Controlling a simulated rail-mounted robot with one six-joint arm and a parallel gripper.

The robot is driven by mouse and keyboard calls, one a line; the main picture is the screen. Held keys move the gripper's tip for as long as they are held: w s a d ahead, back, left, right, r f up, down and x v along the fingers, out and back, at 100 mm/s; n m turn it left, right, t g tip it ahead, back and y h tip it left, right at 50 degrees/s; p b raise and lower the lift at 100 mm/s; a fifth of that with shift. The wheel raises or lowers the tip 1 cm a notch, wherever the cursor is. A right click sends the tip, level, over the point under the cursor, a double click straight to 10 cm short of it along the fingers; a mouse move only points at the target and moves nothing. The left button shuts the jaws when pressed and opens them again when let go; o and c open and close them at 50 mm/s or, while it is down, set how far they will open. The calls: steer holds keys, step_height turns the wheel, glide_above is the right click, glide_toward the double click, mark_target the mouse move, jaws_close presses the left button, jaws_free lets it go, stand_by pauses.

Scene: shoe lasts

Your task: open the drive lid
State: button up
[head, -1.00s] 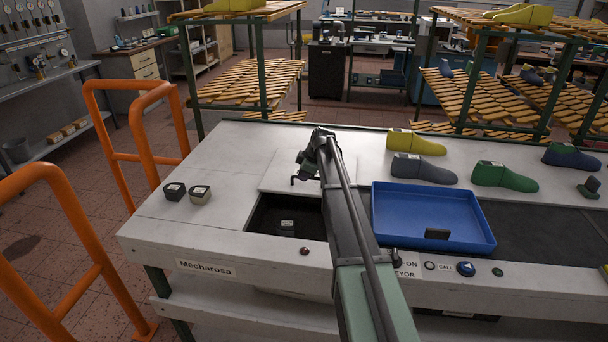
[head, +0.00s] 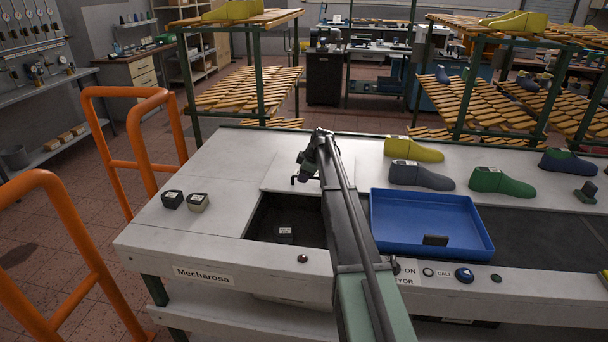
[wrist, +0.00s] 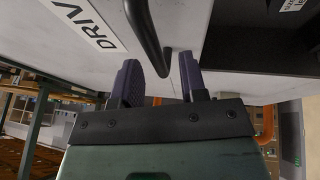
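The drive lid (head: 283,173) is a flat pale panel on the bench top, behind a dark open recess (head: 262,222). In the wrist view the lid (wrist: 60,62) carries a label reading "DRIV", the rest cut off. Its black bar handle (wrist: 148,35) runs down between the fingers of my gripper (wrist: 158,62). The fingers are apart, with a gap visible beside the handle, so my gripper is open around it. In the head view my gripper (head: 307,170) is over the lid, partly hidden by my arm. A small dark block (head: 285,235) lies in the recess.
Two small dark blocks (head: 185,200) stand on the bench left of the recess. A blue tray (head: 425,215) is right of my arm, with colored shoe lasts (head: 420,175) behind it. Orange rails (head: 130,160) stand left of the bench.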

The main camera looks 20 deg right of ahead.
steer(key=p+v, duration=0.9)
steer(key=v, duration=0.1)
steer(key=shift+r+p, duration=0.3)
steer(key=shift+p, duration=0.1)
steer(key=shift+s+d, duration=0.15)
